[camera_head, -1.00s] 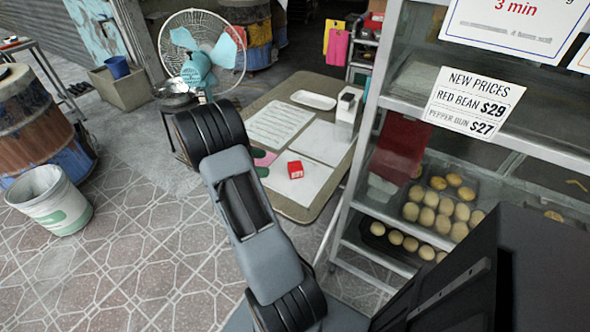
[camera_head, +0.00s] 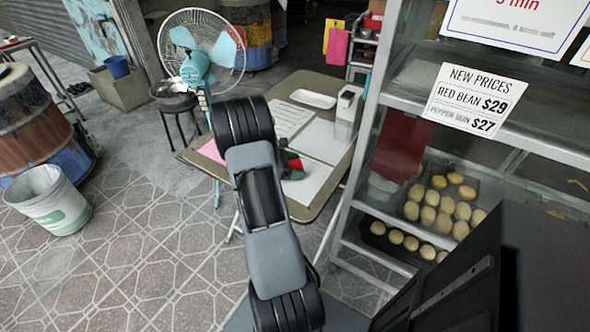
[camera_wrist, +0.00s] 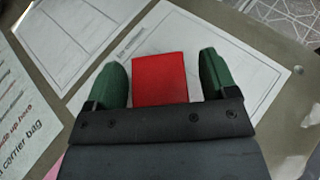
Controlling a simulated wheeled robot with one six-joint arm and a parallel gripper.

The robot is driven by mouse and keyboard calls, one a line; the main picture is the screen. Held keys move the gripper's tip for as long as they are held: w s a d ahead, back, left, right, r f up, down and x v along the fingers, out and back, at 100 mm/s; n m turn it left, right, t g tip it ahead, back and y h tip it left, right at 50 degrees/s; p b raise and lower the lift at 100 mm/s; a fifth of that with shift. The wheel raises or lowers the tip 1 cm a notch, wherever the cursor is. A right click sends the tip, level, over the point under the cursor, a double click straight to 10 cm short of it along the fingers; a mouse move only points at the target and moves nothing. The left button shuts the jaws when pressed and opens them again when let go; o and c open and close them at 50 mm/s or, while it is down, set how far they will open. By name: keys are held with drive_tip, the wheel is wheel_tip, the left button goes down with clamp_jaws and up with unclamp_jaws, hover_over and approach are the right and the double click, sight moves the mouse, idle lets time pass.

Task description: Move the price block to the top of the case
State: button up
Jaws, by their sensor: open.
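The small red price block (camera_wrist: 160,78) lies on white paper on the table, between the two green fingers of my gripper (camera_wrist: 162,68) in the wrist view. Clear gaps show on both sides, so the gripper is open and not holding it. In the head view the red block (camera_head: 294,164) is partly hidden by my arm and a green finger. The glass and metal case (camera_head: 545,150) stands at the right, with several buns inside and a price sign on its front. Its top is not clearly in view.
The table (camera_head: 325,193) holds paper sheets, a white tray (camera_head: 313,99) and a white box (camera_head: 347,108) near the case. A fan (camera_head: 200,60) and a pot on a stool (camera_head: 175,98) stand to the left. The tiled floor at left front is mostly clear.

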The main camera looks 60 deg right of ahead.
drive_tip(key=shift+s+d+f, duration=0.15)
drive_tip(key=shift+s+d, duration=0.1)
drive_tip(key=c, duration=1.1)
